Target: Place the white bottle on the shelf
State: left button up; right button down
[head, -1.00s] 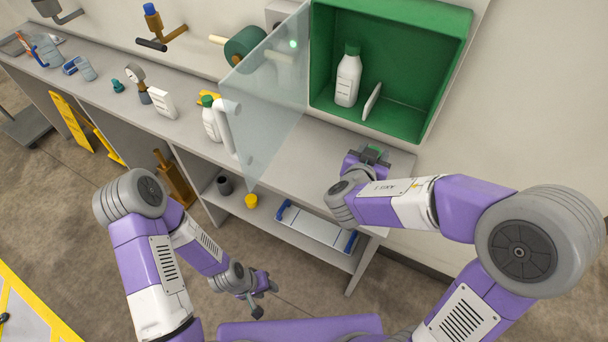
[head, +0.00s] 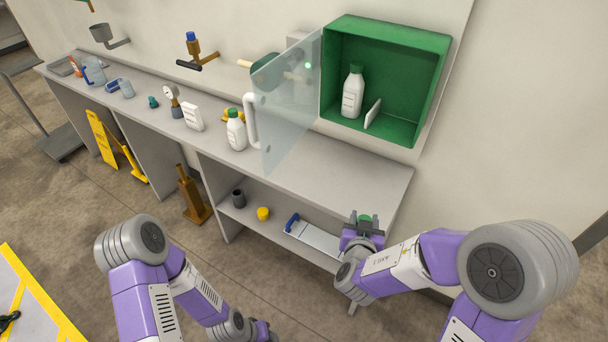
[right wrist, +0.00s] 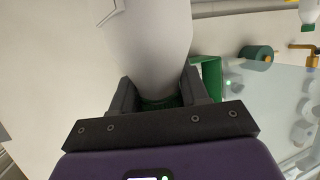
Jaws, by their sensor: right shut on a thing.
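My right gripper (head: 363,225) is at the right end of the counter, near its front edge. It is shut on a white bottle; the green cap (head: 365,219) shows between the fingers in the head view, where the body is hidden. In the right wrist view the white bottle (right wrist: 150,45) fills the space beyond the fingers, its green part between them. The lower shelf (head: 237,212) under the counter is left of the gripper. Another white bottle (head: 353,92) stands in the green cabinet (head: 432,95), and one (head: 236,131) on the counter. My left gripper (head: 262,330) is partly cut off below.
The cabinet's clear door (head: 288,95) stands open over the counter (head: 330,165). The lower shelf holds a dark cup (head: 238,198), a yellow object (head: 263,213) and a white blue-ended tray (head: 312,240). A yellow floor sign (head: 103,140) stands left.

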aim_at(317, 171)
jog(key=u, duration=3.1)
jog(key=k, duration=2.05)
jog(key=z, duration=2)
jog(key=i, duration=1)
jog(key=u, duration=0.05)
